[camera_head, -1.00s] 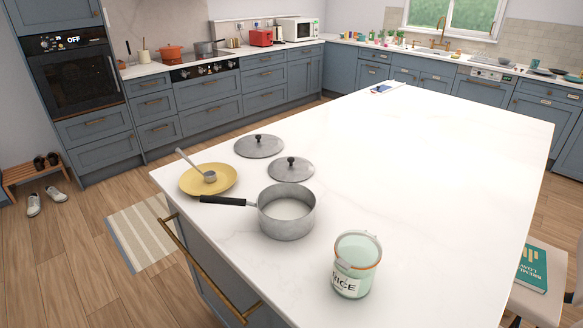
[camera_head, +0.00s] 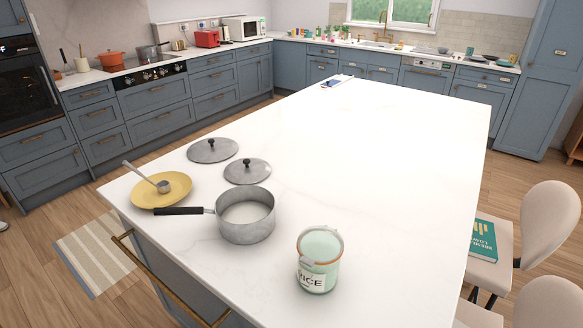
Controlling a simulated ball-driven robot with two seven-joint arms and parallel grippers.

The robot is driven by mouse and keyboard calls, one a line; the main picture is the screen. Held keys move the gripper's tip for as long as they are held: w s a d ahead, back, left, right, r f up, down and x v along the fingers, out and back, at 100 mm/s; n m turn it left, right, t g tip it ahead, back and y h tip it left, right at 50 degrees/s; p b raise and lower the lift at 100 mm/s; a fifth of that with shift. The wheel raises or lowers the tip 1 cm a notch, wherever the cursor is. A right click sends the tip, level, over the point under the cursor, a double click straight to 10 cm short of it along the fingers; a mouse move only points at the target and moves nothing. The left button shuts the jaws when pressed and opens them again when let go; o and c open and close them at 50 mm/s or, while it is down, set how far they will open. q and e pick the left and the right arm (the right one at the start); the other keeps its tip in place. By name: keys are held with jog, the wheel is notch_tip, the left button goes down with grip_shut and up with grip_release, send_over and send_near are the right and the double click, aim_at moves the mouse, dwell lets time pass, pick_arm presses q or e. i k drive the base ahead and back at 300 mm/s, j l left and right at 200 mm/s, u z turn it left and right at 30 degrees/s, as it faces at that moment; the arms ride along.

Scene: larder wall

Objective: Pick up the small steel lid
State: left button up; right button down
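Two grey steel lids with black knobs lie flat on the white island top in the head view. The smaller-looking steel lid (camera_head: 247,173) lies just behind the saucepan (camera_head: 247,229). The other, slightly wider-looking lid (camera_head: 212,151) lies farther back and to the left. The two lids lie close beside each other. The saucepan is open, with its black handle pointing left. Neither of my grippers shows in this view.
A yellow plate (camera_head: 147,194) with a ladle (camera_head: 156,181) on it is left of the saucepan.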

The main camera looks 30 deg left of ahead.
aim_at(247, 170)
jog(key=j+z, duration=0.35)
jog(key=j, duration=0.15)
jog(key=k+j+z, duration=0.1)
jog(key=j+z, duration=0.25)
jog(key=k+j+z, duration=0.2)
jog(key=j+z, duration=0.15)
jog(key=j, duration=0.2)
